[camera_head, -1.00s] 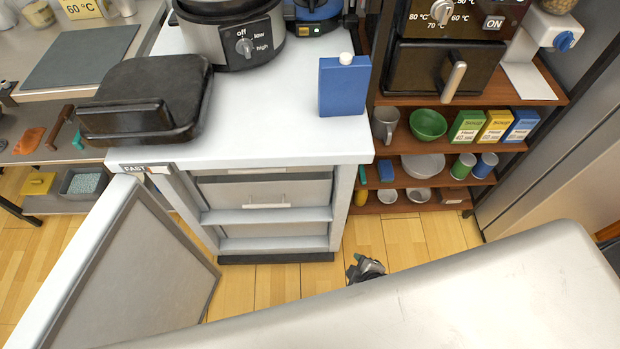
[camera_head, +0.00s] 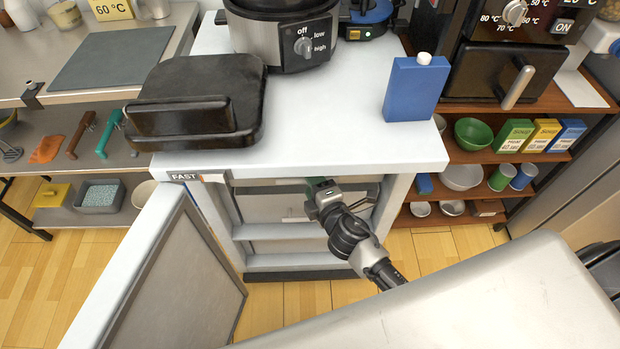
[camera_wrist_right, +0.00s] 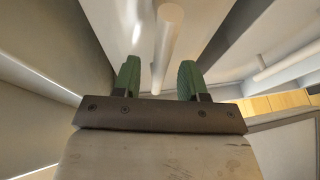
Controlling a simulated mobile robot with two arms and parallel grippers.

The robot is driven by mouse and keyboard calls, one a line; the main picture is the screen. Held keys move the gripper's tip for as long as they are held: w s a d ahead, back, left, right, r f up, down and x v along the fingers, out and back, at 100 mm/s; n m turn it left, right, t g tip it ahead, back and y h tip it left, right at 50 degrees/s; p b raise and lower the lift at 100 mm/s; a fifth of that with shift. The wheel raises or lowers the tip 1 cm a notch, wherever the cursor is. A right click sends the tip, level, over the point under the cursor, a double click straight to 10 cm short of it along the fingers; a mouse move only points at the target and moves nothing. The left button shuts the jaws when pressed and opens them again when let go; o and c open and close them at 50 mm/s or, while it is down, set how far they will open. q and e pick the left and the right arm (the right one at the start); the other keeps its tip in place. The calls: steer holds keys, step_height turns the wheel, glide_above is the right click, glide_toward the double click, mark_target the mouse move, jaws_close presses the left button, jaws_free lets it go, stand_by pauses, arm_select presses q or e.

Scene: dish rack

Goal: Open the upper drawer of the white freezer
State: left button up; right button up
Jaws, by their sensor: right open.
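The white freezer (camera_head: 204,205) stands under the counter, with its door (camera_head: 150,275) swung open to the left. Its drawer fronts show inside, and the upper drawer (camera_head: 268,207) looks pushed in. My right gripper (camera_head: 318,184) is in front of the upper part of the freezer opening and covers part of the drawer front. In the right wrist view its two green fingers (camera_wrist_right: 158,82) are apart, with a pale round bar (camera_wrist_right: 168,45) seen between them. I cannot tell whether they touch it. My left gripper is not in view.
A black grill (camera_head: 200,100), a slow cooker (camera_head: 285,40) and a blue carton (camera_head: 415,88) stand on the white top. A brown shelf (camera_head: 540,145) with bowls and boxes is at the right. Floor (camera_head: 300,302) is clear below the drawers.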

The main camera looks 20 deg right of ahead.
steer(key=shift+w+f, duration=0.15)
steer(key=shift+w, duration=0.5)
steer(key=shift+w+a, duration=0.15)
steer(key=shift+w, duration=0.4)
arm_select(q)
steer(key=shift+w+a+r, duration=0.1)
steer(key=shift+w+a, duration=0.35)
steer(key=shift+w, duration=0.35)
arm_select(e)
steer(key=shift+f, duration=0.1)
jaws_close()
